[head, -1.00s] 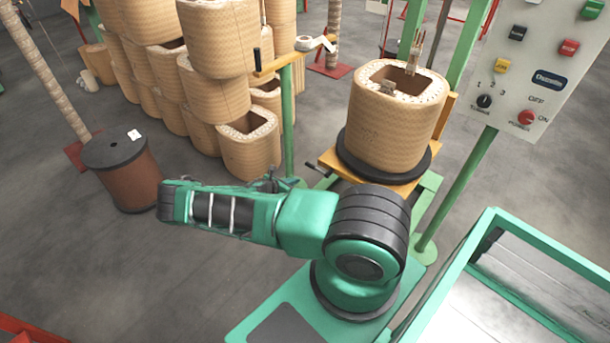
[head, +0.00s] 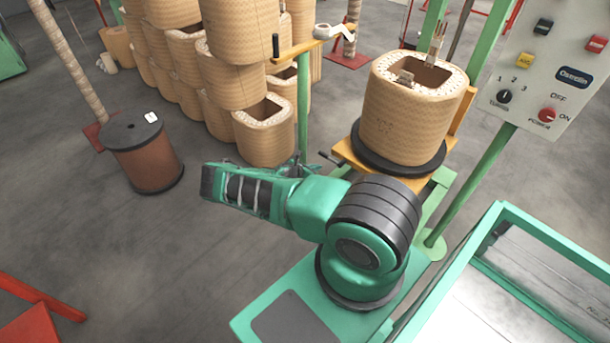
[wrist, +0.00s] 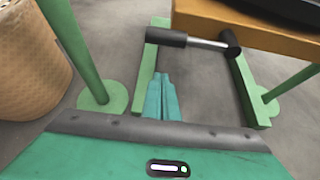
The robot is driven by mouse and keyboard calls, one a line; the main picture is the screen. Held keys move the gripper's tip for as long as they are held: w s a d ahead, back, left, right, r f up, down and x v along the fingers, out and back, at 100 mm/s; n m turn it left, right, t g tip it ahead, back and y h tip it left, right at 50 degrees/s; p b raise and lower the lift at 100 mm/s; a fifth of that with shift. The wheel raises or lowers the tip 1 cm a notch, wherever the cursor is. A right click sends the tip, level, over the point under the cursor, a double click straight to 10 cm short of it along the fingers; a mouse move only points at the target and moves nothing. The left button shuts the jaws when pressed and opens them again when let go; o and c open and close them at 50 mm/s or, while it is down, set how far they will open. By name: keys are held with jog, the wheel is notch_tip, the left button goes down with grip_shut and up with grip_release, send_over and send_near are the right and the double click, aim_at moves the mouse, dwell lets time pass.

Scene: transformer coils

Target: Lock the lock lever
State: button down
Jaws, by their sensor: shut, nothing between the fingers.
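The lock lever (wrist: 200,42) is a silver rod with a black grip at its left end and a black knob at its right end. In the wrist view it lies near the top, at the orange platform's edge. In the head view a dark lever (head: 333,157) sticks out left of the orange platform (head: 350,152). My gripper (wrist: 161,75) is shut and empty, its teal fingertips appearing just below the lever's grip in the picture. I see no contact, and the depth gap is unclear. In the head view my arm mostly hides the gripper.
A large wound coil (head: 415,110) stands on a black disc on the platform. A green post (head: 303,110) with an orange arm stands left of it. A control panel (head: 550,70) is at upper right. Stacked coils (head: 262,132) and a brown spool (head: 145,155) stand left.

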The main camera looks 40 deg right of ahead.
jog(key=shift+w+d+r, duration=0.1)
jog(key=shift+d+r, duration=1.1)
jog(key=shift+r, duration=0.3)
